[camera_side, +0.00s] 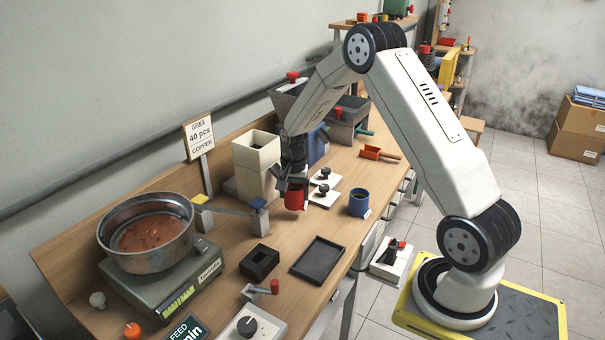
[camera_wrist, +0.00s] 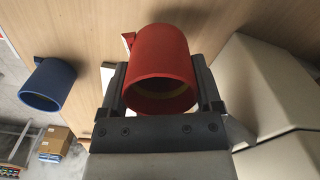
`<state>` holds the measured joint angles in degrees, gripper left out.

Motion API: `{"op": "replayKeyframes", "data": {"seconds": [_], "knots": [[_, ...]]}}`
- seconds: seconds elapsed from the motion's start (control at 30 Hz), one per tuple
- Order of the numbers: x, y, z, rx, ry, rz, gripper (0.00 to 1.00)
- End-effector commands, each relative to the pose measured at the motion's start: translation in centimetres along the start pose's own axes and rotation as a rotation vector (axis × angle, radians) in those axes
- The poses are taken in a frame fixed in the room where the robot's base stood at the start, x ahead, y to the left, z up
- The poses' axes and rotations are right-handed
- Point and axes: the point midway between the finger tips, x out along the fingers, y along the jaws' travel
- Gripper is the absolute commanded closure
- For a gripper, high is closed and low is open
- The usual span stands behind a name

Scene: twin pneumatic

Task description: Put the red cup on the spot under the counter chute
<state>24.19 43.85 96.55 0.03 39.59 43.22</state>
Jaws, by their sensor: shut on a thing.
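The red cup (camera_side: 295,199) is in my gripper (camera_side: 285,184) in the side view, close in front of the cream block-shaped housing. In the wrist view the red cup (camera_wrist: 160,62) sits between the two dark fingers of my gripper (camera_wrist: 163,88), which are shut on its sides. Its open mouth faces the camera and it looks empty, with a yellowish inside. I cannot tell whether its base touches the table. The cream housing (camera_side: 256,158), with a square opening on top, stands just left of the cup. Which part is the counter chute, and the spot under it, I cannot tell.
A blue cup (camera_side: 359,203) stands to the right; it also shows in the wrist view (camera_wrist: 47,84). White plates with black knobs (camera_side: 324,196) lie between the cups. A black tray (camera_side: 318,262), a black square holder (camera_side: 259,263) and a scale with a metal pan (camera_side: 148,235) are nearer the front.

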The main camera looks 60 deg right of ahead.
Motion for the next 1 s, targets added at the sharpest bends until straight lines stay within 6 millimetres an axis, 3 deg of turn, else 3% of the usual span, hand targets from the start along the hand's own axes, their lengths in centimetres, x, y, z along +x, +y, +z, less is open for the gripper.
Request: {"op": "replayKeyframes", "data": {"seconds": [0.4,0.9,0.93,0.97,1.0], "knots": [[3.4,-0.3,-0.3,0.000,-0.001,0.001,0.83],[3.9,-0.3,-0.3,0.000,0.001,0.000,0.83],[3.9,-0.3,-0.3,0.000,0.000,0.000,0.08],[3.9,-0.3,-0.3,0.000,0.000,0.000,0.00],[3.9,-0.3,-0.3,0.000,0.000,0.000,0.00]]}}
